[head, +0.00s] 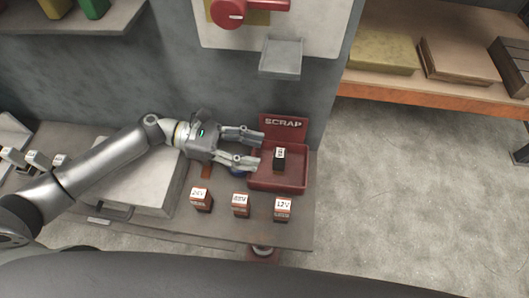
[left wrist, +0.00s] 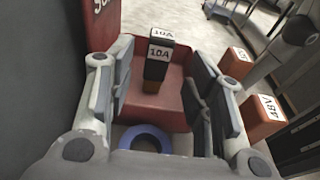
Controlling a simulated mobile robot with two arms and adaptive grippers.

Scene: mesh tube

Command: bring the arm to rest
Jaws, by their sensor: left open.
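My left gripper (head: 258,151) is open, with its fingers pointing right at the near left side of the red SCRAP bin (head: 262,182). A dark block labelled 10A (head: 280,160) stands in the bin, beyond the fingertips. In the left wrist view the 10A block (left wrist: 157,62) shows between the spread fingers, apart from them, with the red bin (left wrist: 176,98) around it. My right gripper is in neither view.
Blocks labelled 24V (head: 201,201), 48V (head: 240,206) and 12V (head: 283,210) stand along the bench front. A blue ring (left wrist: 147,138) lies below the gripper. A grey tray (head: 282,58) juts from the wall panel above. Wooden shelving (head: 430,90) is at right.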

